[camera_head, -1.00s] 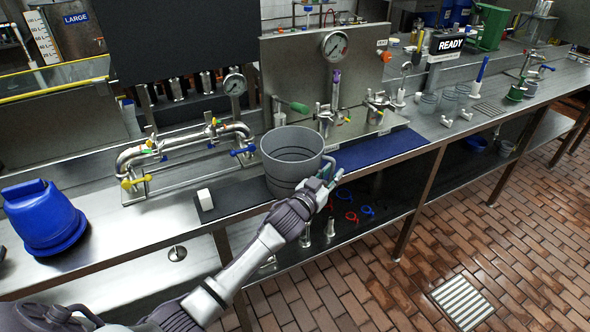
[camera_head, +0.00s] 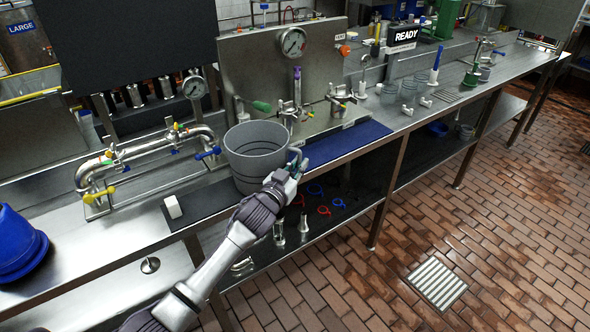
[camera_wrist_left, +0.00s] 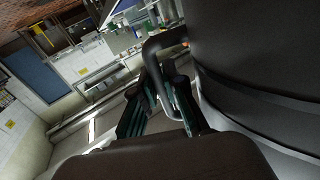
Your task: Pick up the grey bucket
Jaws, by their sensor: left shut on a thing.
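The grey bucket (camera_head: 252,160) stands upright on a dark mat at the bench's front edge. It has dark bands around its wall and looks empty as far as I see in. My left gripper (camera_head: 295,168) is at its right side, shut on the bucket's side handle. In the left wrist view the bucket wall (camera_wrist_left: 260,50) fills the right side. The dark curved handle (camera_wrist_left: 157,45) runs between the fingers of my left gripper (camera_wrist_left: 162,108). The bucket's base appears to rest on the mat. My right gripper is not in view.
A pipe assembly with coloured valves (camera_head: 150,160) stands left of the bucket, a white block (camera_head: 172,206) in front of it. A valve panel with a gauge (camera_head: 293,41) is close behind. A blue mat (camera_head: 345,143) lies clear to the right. A blue container (camera_head: 18,245) is far left.

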